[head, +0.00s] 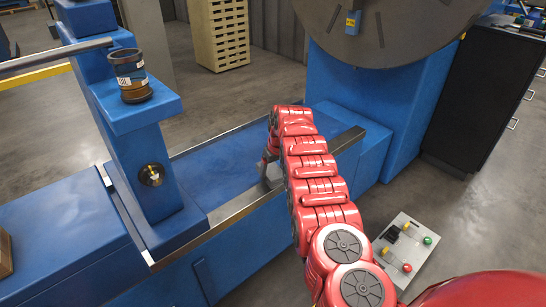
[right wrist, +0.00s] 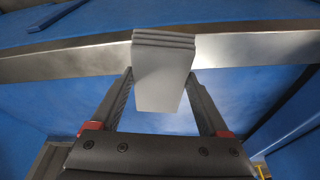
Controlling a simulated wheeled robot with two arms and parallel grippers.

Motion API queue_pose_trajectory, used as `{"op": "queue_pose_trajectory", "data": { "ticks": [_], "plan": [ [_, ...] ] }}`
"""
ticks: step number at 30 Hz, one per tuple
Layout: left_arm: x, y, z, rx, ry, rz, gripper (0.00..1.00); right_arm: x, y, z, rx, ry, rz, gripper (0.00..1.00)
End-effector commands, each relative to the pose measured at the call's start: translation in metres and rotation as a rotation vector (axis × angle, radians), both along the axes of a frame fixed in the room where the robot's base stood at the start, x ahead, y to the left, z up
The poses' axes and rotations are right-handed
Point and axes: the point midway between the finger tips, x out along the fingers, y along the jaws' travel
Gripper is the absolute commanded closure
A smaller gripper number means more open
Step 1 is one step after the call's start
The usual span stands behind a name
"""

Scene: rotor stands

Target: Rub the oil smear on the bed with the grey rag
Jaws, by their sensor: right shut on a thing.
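My right gripper (right wrist: 161,82) is shut on the grey rag (right wrist: 162,70), a folded pad with stacked layers at its far end. In the head view the right gripper (head: 268,168) is small and partly hidden by my red arm, low over the blue bed (head: 215,165) near its front steel rail. In the right wrist view the rag overlaps the steel rail (right wrist: 70,62); I cannot tell whether it touches the bed. I cannot make out the oil smear in either view. My left gripper is not in view.
A blue upright (head: 150,135) carrying a dark can (head: 131,75) stands left of the bed's open stretch. A large grey disc (head: 385,30) on a blue housing stands at the right end. A control box (head: 405,258) lies right of my arm. A black cabinet (head: 482,90) stands far right.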

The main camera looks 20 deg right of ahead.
Motion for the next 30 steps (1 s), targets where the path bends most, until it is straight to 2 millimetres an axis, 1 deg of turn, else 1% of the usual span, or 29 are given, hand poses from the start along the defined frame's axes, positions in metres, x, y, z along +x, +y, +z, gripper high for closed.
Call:
{"op": "queue_pose_trajectory", "data": {
  "ticks": [1, 15, 19, 30],
  "plan": [
    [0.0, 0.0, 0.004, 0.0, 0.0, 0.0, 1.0, 0.001, 0.001, 0.007, 0.0, -0.002, 0.001, 0.84],
    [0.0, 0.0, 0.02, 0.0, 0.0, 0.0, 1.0, 0.004, 0.009, 0.049, 0.001, -0.003, 0.003, 0.84],
    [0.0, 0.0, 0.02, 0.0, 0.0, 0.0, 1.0, 0.004, 0.009, 0.053, 0.0, -0.003, 0.002, 0.84],
    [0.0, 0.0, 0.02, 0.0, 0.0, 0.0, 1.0, 0.004, 0.009, 0.052, 0.0, -0.002, 0.002, 0.84]
  ]
}}
